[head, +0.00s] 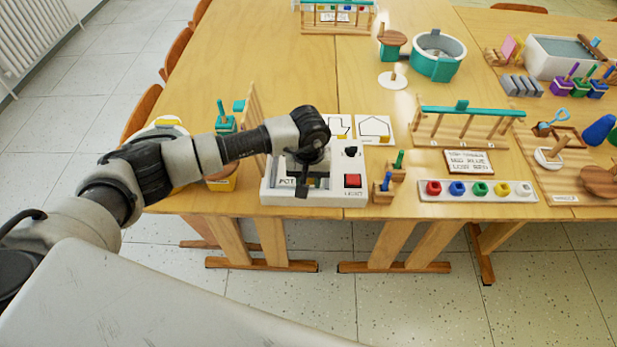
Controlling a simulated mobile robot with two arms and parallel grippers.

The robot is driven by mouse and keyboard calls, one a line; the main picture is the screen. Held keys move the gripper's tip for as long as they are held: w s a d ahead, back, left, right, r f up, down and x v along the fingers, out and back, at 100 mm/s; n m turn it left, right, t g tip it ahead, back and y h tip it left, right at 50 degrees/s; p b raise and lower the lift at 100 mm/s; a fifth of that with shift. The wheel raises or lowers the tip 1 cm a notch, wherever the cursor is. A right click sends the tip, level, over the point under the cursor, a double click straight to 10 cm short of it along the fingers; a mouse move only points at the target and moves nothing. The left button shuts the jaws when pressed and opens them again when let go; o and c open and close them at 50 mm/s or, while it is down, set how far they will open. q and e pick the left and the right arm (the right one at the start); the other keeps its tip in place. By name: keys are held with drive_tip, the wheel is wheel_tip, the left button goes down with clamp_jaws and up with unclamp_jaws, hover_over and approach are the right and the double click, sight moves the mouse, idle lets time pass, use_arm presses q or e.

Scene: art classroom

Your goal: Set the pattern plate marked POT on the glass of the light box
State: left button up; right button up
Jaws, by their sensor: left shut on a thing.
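The light box (333,197) is a white case at the front edge of the table, with a red switch (352,181) and a black knob (350,152) on its right side. My left gripper (303,186) points down over the box's glass area, shut on the pattern plate marked POT (287,181). The plate's label shows at the left of the fingers. My wrist hides much of the plate and the glass, so I cannot tell whether the plate touches the glass. My right gripper is out of view.
Two white plates with line outlines (340,127) (374,128) lie behind the box. Small wooden blocks with green and blue pegs (390,178) stand close at its right. A wooden rack (463,122) and a tray of coloured paint pots (474,197) are further right.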

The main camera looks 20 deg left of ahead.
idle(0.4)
use_arm(q)
drive_tip(key=o, duration=1)
wheel_tip(320, 180, up, 11)
drive_tip(key=shift+f+b, duration=0.1)
drive_tip(key=shift+b, duration=0.65)
